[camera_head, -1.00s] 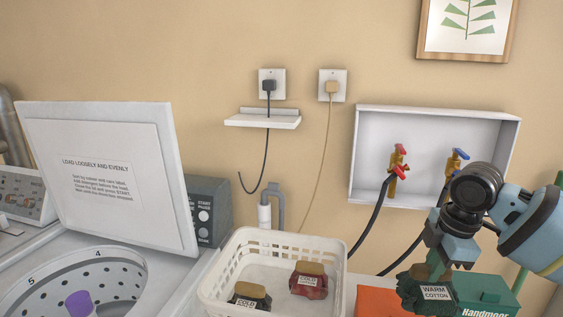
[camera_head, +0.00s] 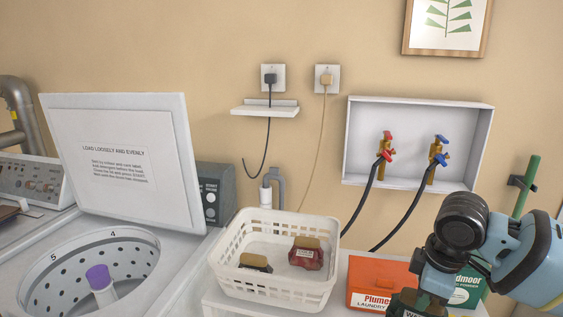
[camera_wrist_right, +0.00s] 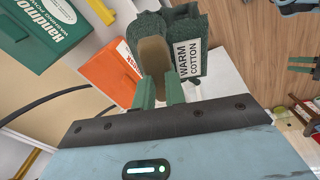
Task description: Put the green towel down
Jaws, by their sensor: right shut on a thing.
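The green towel (camera_head: 408,302) is a dark green folded bundle with a tan band and a "WARM COTTON" label. In the head view it is at the bottom edge, mostly cut off. In the right wrist view the towel (camera_wrist_right: 190,30) shows more fully, with its label facing the camera. My right gripper (camera_wrist_right: 160,92) is shut on its tan band, and it shows in the head view (camera_head: 432,285) just above the towel. Whether the towel touches anything below cannot be told.
A white basket (camera_head: 228,268) holds a dark bundle (camera_head: 256,262) and a red bundle (camera_head: 306,254). An orange laundry box (camera_head: 372,276) and a green box (camera_head: 468,274) stand right of it. The open washer (camera_head: 125,235) is at left, its drum holding a purple-topped post (camera_head: 98,277).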

